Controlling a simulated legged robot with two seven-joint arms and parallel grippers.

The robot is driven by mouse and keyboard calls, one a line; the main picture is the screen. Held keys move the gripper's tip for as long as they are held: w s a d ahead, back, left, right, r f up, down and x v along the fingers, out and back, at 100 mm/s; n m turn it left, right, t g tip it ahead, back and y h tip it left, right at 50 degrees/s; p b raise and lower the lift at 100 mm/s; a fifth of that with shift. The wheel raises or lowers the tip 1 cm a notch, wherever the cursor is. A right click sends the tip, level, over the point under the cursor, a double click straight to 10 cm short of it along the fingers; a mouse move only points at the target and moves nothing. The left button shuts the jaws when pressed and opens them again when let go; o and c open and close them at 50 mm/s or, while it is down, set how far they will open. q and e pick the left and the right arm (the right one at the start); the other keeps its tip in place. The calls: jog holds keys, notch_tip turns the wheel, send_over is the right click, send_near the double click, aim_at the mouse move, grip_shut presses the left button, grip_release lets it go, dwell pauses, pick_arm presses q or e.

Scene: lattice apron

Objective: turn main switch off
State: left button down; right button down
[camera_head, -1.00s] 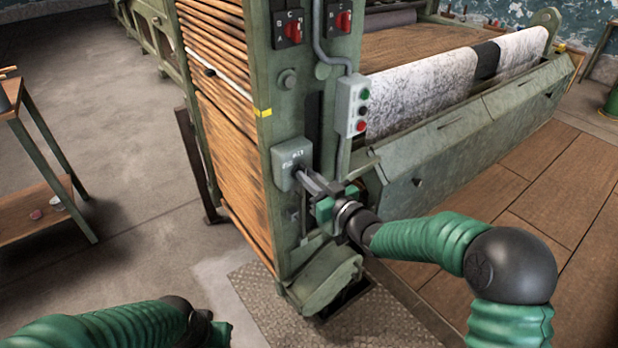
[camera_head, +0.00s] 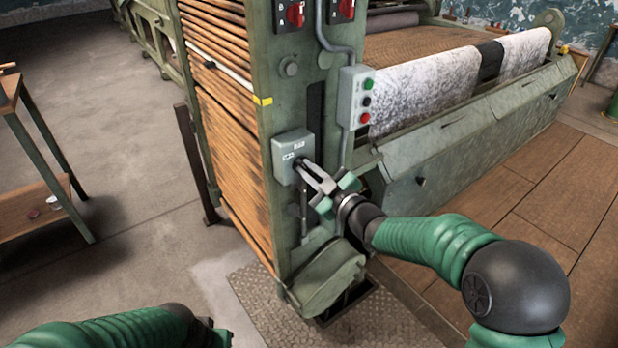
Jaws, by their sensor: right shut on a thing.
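The main switch box (camera_head: 290,151) is a small grey-green box on the front of the green machine post. Its handle is mostly hidden by my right gripper (camera_head: 305,172). The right gripper is at the box's lower right side, its fingers closed on the switch handle. The label on the box is too small to read. My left gripper (camera_head: 222,338) is low at the bottom left, far from the switch, and its fingers are hardly visible.
A grey push-button box (camera_head: 355,97) with green, black and red buttons is on the post above the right gripper. Red rotary switches (camera_head: 294,15) are higher up. A wooden-topped bench (camera_head: 10,90) stands at the left. Open floor (camera_head: 120,200) lies between bench and machine.

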jog(key=shift+s+a+f+n+b, duration=0.1)
jog(key=shift+f+n+b, duration=0.2)
jog(key=shift+n+b, duration=1.55)
jog(key=shift+s+a+f+n+b, duration=0.1)
jog(key=shift+f+n+b, duration=0.15)
jog(key=shift+n+b, duration=1.55)
jog(key=shift+s+a+f+n+b, duration=0.1)
jog(key=shift+f+n+b, duration=0.2)
jog(key=shift+n+b, duration=1.55)
jog(key=shift+n, duration=0.4)
jog(key=c, duration=1.5)
grip_release()
jog(key=shift+d+r, duration=0.1)
jog(key=shift+o, duration=0.2)
jog(key=shift+r, duration=0.1)
jog(key=shift+d+r+p, duration=0.1)
jog(key=shift+p, duration=0.25)
